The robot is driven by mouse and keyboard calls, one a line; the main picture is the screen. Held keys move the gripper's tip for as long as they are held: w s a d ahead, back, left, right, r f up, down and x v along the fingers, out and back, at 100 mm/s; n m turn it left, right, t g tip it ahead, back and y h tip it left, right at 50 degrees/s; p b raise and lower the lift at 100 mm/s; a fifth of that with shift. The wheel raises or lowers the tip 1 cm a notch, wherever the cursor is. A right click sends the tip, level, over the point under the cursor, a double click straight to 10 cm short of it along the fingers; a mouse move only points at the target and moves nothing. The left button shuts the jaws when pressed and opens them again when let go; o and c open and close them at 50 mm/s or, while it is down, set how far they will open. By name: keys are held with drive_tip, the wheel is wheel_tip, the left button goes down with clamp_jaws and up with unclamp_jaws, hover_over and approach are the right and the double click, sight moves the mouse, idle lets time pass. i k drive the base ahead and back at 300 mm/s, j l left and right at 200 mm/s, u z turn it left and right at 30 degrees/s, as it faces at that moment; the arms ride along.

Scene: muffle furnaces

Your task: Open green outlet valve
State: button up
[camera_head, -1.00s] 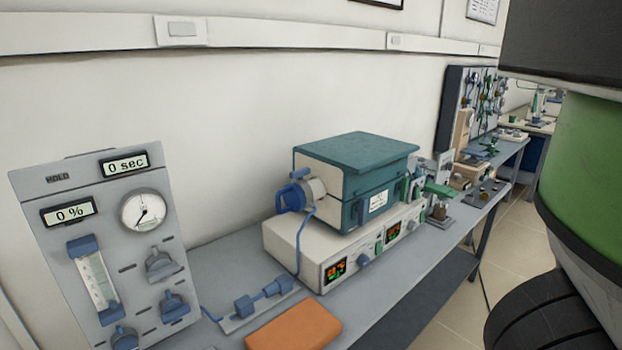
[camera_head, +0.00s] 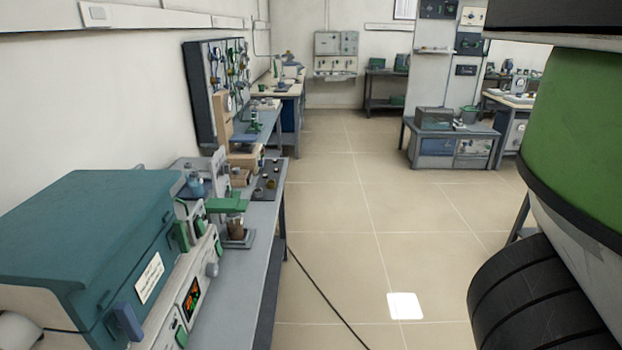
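A green flat-topped part (camera_head: 227,204) sits on a small stand at the right end of the teal muffle furnace (camera_head: 95,215), on the near left bench. I cannot tell whether it is the green outlet valve. Smaller green pieces (camera_head: 180,236) show on the furnace's right side; their function is too small to tell. My gripper is not in view. Only a large green and black part of my own arm fills the right edge.
The grey bench (camera_head: 262,225) runs back along the left wall to a dark tool board (camera_head: 215,90). Open tiled floor (camera_head: 350,215) lies right of it, crossed by a black cable (camera_head: 322,292). A low grey table (camera_head: 450,145) stands farther back.

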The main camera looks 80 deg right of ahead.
sight(233, 193)
drive_tip(key=z, duration=1.3)
drive_tip(key=i+j+z, duration=0.3)
drive_tip(key=i, duration=0.2)
drive_tip(key=i+j+z, duration=0.2)
drive_tip(key=i+z, duration=0.15)
drive_tip(key=i, duration=0.2)
